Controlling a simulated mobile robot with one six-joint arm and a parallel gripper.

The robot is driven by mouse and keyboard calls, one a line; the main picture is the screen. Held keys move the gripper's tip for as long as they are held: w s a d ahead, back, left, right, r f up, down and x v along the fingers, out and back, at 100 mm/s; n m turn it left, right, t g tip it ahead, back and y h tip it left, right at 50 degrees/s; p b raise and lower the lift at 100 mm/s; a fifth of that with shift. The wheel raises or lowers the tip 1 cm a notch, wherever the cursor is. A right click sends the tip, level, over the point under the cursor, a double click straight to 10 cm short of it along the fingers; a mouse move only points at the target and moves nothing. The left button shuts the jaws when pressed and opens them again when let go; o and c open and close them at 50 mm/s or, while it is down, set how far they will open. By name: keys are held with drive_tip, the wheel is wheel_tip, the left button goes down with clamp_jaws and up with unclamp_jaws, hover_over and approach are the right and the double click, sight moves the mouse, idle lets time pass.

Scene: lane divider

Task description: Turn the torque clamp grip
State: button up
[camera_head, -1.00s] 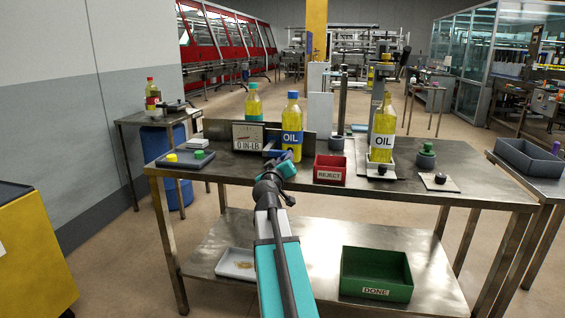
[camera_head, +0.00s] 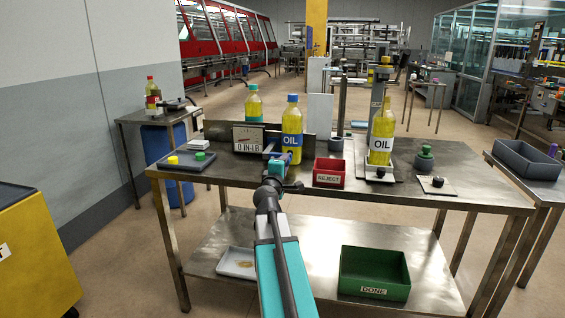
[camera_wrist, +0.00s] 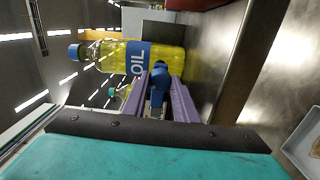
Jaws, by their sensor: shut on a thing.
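The torque clamp grip (camera_wrist: 158,86) is blue, and my gripper (camera_wrist: 161,76) is shut on it, its purple fingers on either side. In the head view my gripper (camera_head: 272,168) is at the table's front edge, in front of the oil bottle. The oil bottle (camera_head: 291,140) has a blue cap and an "OIL" label and stands upright just behind the grip. It lies sideways across the wrist view (camera_wrist: 115,56). The gauge (camera_head: 248,138) beside it reads "0 IN-LB". My gripper and arm partly hide the clamp in the head view.
A red REJECT bin (camera_head: 329,181) stands close to the right. Another oil bottle (camera_head: 382,140) stands under a press farther right. A green DONE bin (camera_head: 374,290) sits on the lower shelf.

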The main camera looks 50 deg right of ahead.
drive_tip(key=shift+s+d+r+n+p, duration=0.1)
drive_tip(key=shift+n+p, duration=0.25)
drive_tip(key=shift+n, duration=0.45)
drive_tip(key=shift+d+n+p, duration=0.1)
drive_tip(key=shift+n+p, duration=0.25)
drive_tip(key=shift+n, duration=0.45)
drive_tip(key=o, duration=1.1)
drive_tip(key=shift+c, duration=0.2)
drive_tip(key=shift+a, duration=0.1)
drive_tip(key=shift+a, duration=0.2)
